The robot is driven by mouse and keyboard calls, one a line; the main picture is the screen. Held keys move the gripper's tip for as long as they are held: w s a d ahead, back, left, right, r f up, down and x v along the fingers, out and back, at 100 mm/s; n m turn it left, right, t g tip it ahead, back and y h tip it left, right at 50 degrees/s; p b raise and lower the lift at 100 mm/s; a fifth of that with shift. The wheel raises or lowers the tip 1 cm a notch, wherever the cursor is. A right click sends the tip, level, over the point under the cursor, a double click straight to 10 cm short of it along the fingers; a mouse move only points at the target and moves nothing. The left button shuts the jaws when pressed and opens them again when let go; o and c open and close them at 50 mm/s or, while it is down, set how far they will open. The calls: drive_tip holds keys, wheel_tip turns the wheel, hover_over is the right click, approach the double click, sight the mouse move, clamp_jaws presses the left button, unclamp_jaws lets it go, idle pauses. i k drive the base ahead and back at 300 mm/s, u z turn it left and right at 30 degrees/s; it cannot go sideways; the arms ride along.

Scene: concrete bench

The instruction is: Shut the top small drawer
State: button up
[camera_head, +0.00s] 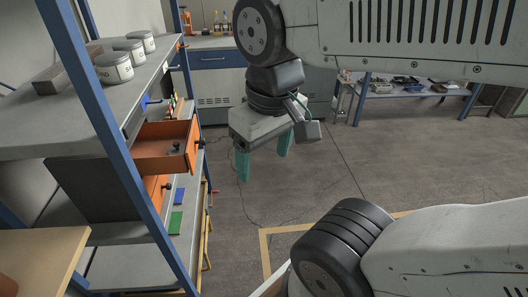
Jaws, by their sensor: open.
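The top small drawer (163,158) is orange and stands pulled out from the shelf unit at the left, with a dark knob on its front panel and a small dark item inside. Nothing is between the fingers. The gripper appears clear of the drawer front, though the exact depth gap is hard to tell.
The blue shelf post (113,140) stands in front of the drawers. Several grey cans (114,68) sit on the upper shelf. A blue-fronted cabinet (215,58) and a low table (410,88) stand behind. The concrete floor (350,180) to the right is mostly clear.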

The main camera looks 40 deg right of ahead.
sight(148, 152)
drive_tip(key=z, duration=0.05)
drive_tip(key=k, duration=1.1)
drive_tip(key=u, duration=0.6)
drive_tip(key=i, duration=1.3)
drive_tip(key=z, duration=0.6)
